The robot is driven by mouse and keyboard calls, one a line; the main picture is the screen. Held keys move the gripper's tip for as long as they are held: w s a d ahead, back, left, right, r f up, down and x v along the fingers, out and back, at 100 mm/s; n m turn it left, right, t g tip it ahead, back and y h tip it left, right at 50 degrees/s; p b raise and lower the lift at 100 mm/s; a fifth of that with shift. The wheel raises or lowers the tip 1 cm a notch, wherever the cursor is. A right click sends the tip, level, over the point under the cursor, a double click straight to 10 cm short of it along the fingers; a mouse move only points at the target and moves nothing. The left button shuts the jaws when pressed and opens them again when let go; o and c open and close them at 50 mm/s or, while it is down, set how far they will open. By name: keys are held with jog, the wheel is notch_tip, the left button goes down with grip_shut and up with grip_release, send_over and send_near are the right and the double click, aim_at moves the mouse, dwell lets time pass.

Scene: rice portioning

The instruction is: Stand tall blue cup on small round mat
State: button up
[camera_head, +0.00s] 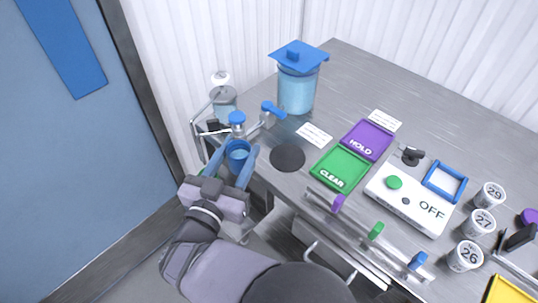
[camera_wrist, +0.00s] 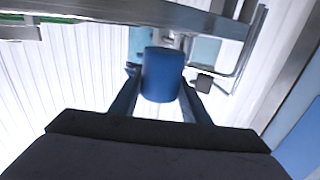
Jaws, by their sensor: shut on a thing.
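The blue cup (camera_head: 238,152) is between the fingers of my gripper (camera_head: 239,160) in the head view. It is held beyond the table's left edge, with its open top facing up toward the camera. In the wrist view the cup (camera_wrist: 162,75) fills the space between the two dark fingers of my gripper (camera_wrist: 160,98), which is shut on it. The small round mat (camera_head: 288,158) is dark and lies flat and bare on the table, to the right of the cup and apart from it.
A large light-blue container with a blue lid (camera_head: 297,88) stands behind the mat. A metal rail frame with a blue-topped tap (camera_head: 237,121) is just behind the cup. Green (camera_head: 341,168) and purple (camera_head: 366,141) pads, a white switch box (camera_head: 410,198) and numbered cups (camera_head: 482,222) lie right.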

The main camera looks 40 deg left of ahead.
jog(key=w+d+r+m+t+h+p, duration=0.1)
jog(key=w+d+r+h, duration=0.1)
jog(key=w+d+r, duration=0.3)
jog(key=w+d+r+m+h+p, duration=0.1)
jog(key=w+d+r, duration=0.2)
jog(key=w+r, duration=0.4)
jog(key=n+g+y, duration=0.1)
jog(key=n+y, duration=0.2)
jog(key=y, duration=0.1)
send_over(287, 157)
jog(key=shift+f+b, duration=0.45)
jog(key=shift+f, duration=6.4)
jog(key=shift+f, duration=0.2)
jog(key=o, duration=1.1)
jog(key=shift+r, duration=0.15)
jog(key=v, duration=0.6)
jog(key=b+v, duration=0.1)
jog(key=v, duration=0.5)
jog(key=shift+s+r, duration=0.1)
jog(key=shift+r, duration=0.15)
